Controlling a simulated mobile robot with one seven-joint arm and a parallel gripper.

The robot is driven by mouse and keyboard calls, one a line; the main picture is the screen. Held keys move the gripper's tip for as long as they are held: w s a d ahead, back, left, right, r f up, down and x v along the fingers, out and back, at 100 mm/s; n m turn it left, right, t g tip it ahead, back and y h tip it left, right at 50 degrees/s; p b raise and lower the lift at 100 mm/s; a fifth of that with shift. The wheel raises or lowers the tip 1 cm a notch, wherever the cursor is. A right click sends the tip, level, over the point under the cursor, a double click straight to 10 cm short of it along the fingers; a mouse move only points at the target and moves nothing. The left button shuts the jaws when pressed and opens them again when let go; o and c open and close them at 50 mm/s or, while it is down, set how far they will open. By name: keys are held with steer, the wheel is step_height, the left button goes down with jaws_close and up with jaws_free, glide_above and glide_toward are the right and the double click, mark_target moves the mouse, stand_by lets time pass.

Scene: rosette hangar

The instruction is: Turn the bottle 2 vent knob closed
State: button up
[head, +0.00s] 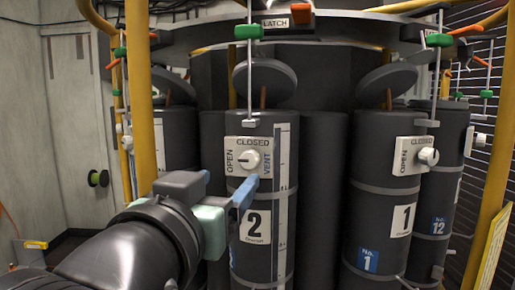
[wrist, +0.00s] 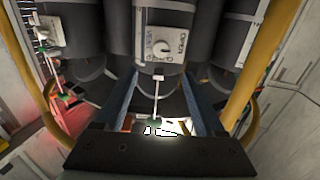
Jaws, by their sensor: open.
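The bottle 2 vent knob (head: 250,160) is a small white knob on a pale plate marked OPEN at left, CLOSED on top and VENT at right. The plate sits high on the dark bottle 2 (head: 268,262), above its "2" label. I cannot tell for sure which mark the knob points to. My gripper (head: 248,188) is just below and in front of the plate, apart from the knob. In the wrist view the knob (wrist: 160,46) appears upside down, beyond and roughly between the two blue fingers of my gripper (wrist: 158,80), which are spread and empty.
Bottle 1 (head: 375,258) with a similar knob (head: 428,156) stands to the right, and bottle 12 (head: 437,200) beyond it. Yellow posts (head: 140,90) stand left and right (head: 497,180). A thin rod with a green block (head: 248,32) hangs above bottle 2. An overhead ring holds a LATCH sign (head: 275,24).

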mark_target(248, 159)
steer(key=p+x, duration=0.4)
steer(key=x, duration=0.5)
steer(key=shift+w+r, duration=0.15)
steer(key=shift+w, duration=0.25)
steer(key=shift+p+x, duration=0.4)
steer(key=shift+x, duration=0.4)
jaws_close()
